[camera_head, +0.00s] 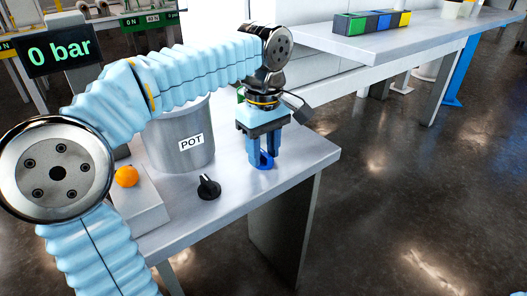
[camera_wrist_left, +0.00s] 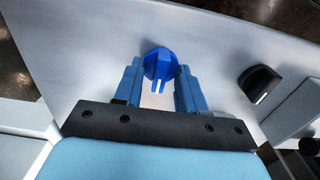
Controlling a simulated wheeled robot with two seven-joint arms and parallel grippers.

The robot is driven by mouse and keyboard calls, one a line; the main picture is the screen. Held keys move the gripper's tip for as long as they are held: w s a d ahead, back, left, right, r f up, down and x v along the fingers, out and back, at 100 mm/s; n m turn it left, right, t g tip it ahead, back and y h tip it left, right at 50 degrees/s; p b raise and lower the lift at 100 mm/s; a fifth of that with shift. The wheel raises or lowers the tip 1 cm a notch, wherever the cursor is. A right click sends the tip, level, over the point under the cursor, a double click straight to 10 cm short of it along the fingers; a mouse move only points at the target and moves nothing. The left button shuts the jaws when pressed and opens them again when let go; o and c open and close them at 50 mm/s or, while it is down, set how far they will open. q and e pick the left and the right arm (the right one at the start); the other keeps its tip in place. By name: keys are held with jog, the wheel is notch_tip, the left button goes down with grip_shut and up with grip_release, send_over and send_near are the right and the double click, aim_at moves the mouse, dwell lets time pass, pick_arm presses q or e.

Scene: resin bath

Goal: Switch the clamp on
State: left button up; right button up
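A blue knob (camera_head: 266,160) with a raised grip sits on the grey bench top near its right edge. In the left wrist view, the blue knob (camera_wrist_left: 160,62) lies just beyond and between my fingertips, and its white mark points toward my gripper. My left gripper (camera_head: 262,157) points down over it, and it also shows in the left wrist view (camera_wrist_left: 160,75). Its fingers are open, one on each side of the knob, with nothing visibly clasped. No label naming the clamp is readable. My right gripper is not in view.
A black knob (camera_head: 208,188) stands to the left; it also shows in the wrist view (camera_wrist_left: 260,84). A grey pot (camera_head: 180,158) marked POT stands behind. An orange button (camera_head: 126,176) is on a box. A display (camera_head: 60,49) reads 0 bar. The bench's front right is clear.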

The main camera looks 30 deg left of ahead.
pick_arm(q)
jog(key=shift+c, duration=0.2)
grip_shut()
